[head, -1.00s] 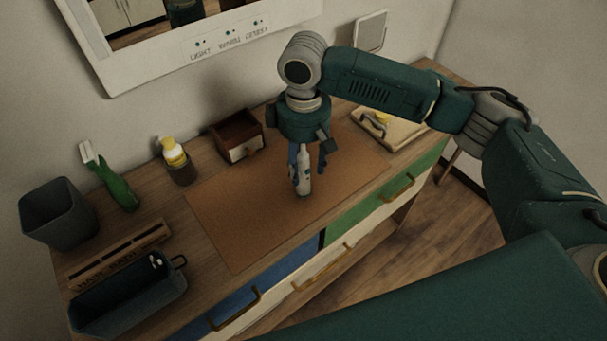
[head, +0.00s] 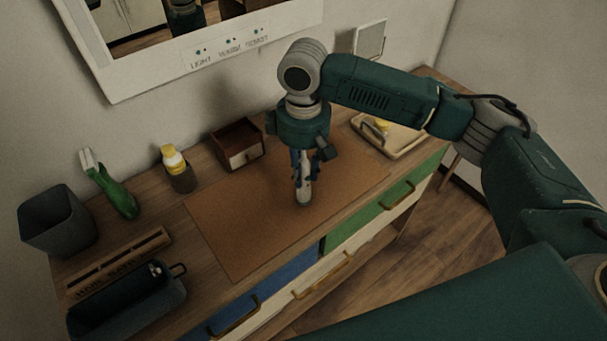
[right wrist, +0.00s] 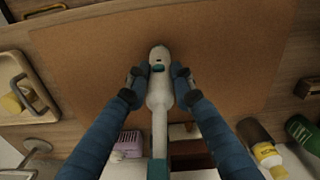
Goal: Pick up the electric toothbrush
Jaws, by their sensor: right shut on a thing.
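My left gripper is not in view.
A yellow-capped bottle (head: 175,166), a green brush (head: 117,190), a small wooden box (head: 238,155) and a dark bin (head: 58,222) stand along the back. A dark caddy (head: 128,312) is at front left. A tray (head: 405,143) lies at right. The mat around the toothbrush is clear.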

